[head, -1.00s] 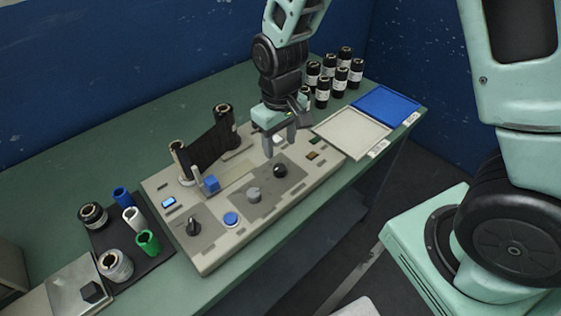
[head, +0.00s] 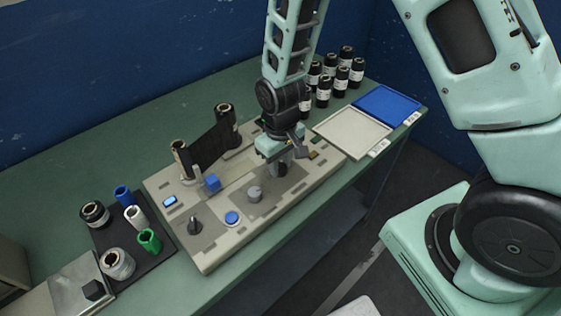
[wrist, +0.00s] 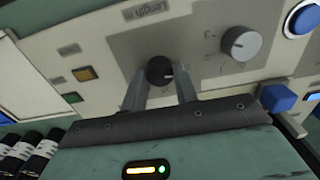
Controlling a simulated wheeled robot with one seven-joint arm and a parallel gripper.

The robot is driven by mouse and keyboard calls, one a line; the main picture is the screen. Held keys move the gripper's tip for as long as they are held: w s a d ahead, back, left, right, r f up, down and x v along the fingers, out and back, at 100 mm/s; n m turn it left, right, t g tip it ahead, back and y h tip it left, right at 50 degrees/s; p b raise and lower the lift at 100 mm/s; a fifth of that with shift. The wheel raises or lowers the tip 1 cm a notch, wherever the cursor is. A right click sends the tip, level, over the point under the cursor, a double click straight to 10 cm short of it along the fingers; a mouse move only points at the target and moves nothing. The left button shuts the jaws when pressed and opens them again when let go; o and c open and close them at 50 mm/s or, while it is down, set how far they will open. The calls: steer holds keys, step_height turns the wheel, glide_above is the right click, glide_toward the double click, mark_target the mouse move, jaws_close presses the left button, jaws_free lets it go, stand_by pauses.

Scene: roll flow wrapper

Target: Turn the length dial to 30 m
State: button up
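The length dial (wrist: 160,69) is a round black knob with a light pointer mark. In the wrist view it sits on a grey plate under the printed label "Length m" (wrist: 146,13). My gripper (head: 281,170) is down over the machine panel in the head view, and its body and fingers hide the dial there. In the wrist view the two fingers stand on either side of the dial, with a small gap seeming to show at each side. Scale numbers around the dial are not readable.
A grey knob (head: 255,194) and a blue button (head: 232,218) lie left of my gripper on the panel. A black selector (head: 194,225) is farther left. A film roll on posts (head: 208,146) rises behind. Trays (head: 350,135) and dark rolls (head: 340,75) stand to the right.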

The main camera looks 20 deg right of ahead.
steer(key=shift+m, duration=0.3)
steer(key=m+p, duration=0.1)
steer(key=m, duration=0.2)
steer(key=shift+r, duration=0.1)
steer(key=m+p, duration=0.1)
steer(key=m, duration=0.3)
steer(key=m+p, duration=0.2)
steer(key=m, duration=0.2)
steer(key=shift+m, duration=0.4)
steer(key=shift+m+p, duration=0.6)
steer(key=shift+m, duration=1.1)
steer(key=o, duration=1)
steer(key=shift+c, duration=0.2)
